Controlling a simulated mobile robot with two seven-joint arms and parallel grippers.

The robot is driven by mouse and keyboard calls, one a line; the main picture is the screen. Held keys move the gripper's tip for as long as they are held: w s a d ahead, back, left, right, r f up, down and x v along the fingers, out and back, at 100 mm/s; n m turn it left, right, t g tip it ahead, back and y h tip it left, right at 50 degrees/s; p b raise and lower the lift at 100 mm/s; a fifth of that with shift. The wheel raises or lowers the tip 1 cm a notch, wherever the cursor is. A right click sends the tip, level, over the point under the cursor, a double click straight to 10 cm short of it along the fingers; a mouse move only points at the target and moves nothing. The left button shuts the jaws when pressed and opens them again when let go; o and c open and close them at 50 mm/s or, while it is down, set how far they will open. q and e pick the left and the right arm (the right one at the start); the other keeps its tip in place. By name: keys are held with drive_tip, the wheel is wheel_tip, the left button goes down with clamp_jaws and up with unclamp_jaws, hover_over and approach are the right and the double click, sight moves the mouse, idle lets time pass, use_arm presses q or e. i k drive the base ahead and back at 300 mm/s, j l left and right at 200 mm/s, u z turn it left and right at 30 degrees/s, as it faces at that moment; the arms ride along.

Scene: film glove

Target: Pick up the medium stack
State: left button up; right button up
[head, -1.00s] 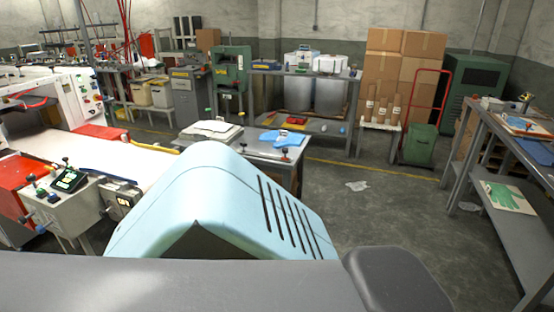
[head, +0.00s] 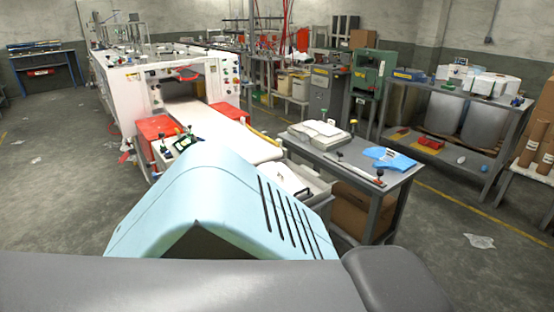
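A flat blue piece (head: 388,158), perhaps film gloves, lies on the right part of the same table. More white material (head: 290,180) sits in a grey bin between my body and the table, partly hidden. I cannot tell which of these is the medium stack. Neither gripper is in view; my own light blue and dark grey body parts fill the bottom of the view.
A white machine (head: 165,85) with a white conveyor bed and red side panels stands at left. A brown box (head: 352,210) sits under the grey table. A rear bench (head: 460,98) holds white containers. Open floor lies at far left and at right, with a scrap (head: 480,241) there.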

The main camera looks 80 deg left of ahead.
sight(280, 174)
drive_tip(key=i+j+u, duration=0.1)
drive_tip(key=i+u, duration=0.4)
drive_tip(key=i+l+u, duration=0.1)
drive_tip(key=i+u, duration=1.45)
drive_tip(key=i+j+u, duration=0.1)
drive_tip(key=u, duration=0.3)
drive_tip(key=i+u, duration=0.4)
drive_tip(key=i+l+u, duration=0.1)
drive_tip(key=u, duration=0.3)
drive_tip(key=i, duration=0.05)
